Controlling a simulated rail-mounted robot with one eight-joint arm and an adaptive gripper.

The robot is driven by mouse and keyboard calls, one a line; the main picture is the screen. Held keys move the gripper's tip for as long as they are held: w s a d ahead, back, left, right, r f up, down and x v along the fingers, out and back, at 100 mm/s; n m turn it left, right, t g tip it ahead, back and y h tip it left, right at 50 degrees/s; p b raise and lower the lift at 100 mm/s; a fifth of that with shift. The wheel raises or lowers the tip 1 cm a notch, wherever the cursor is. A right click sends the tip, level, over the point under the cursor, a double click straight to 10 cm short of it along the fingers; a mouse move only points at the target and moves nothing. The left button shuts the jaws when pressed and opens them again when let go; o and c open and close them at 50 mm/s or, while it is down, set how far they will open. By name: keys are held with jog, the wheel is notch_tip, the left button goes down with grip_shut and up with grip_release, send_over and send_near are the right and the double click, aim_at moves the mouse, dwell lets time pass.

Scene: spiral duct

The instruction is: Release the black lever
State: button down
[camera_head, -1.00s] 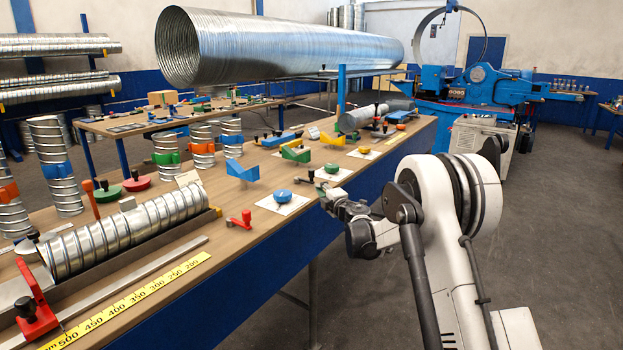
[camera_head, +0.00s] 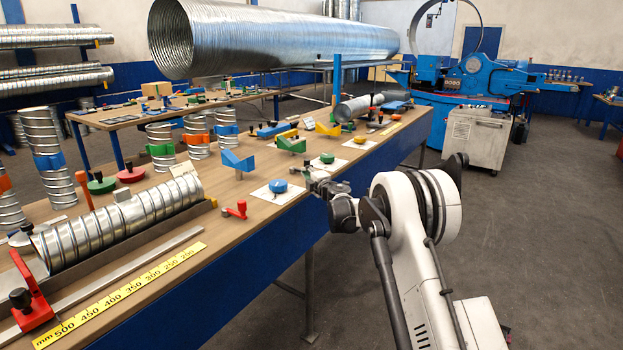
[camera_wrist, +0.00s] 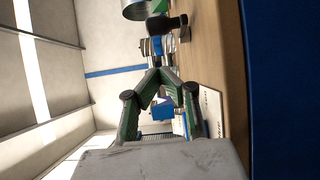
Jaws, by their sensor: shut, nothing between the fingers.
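My gripper (camera_head: 305,172) is at the right edge of the long bench, beside the blue knob (camera_head: 278,186) and green knob (camera_head: 327,158) on white cards. In the wrist view its green-padded fingers (camera_wrist: 153,73) meet at the tips, with nothing held. A black handle-like part (camera_wrist: 166,24) shows beyond the fingertips, apart from them, near a metal cylinder. It may be the black lever; I cannot tell for sure. In the head view, small black knobs stand at the bench's far end, too small to tell apart.
A ribbed duct (camera_head: 130,220) lies in a channel at the near left, with a red clamp (camera_head: 35,300) and yellow scale (camera_head: 125,292). Blue, green and yellow V-supports (camera_head: 237,162) stand along the bench. The floor (camera_head: 540,240) to the right is clear.

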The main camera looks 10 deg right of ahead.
jog(key=w, duration=0.4)
jog(key=shift+w+d, duration=0.15)
jog(key=shift+w, duration=0.15)
jog(key=shift+w+d, duration=0.3)
jog(key=shift+w, duration=0.35)
jog(key=shift+d, duration=0.15)
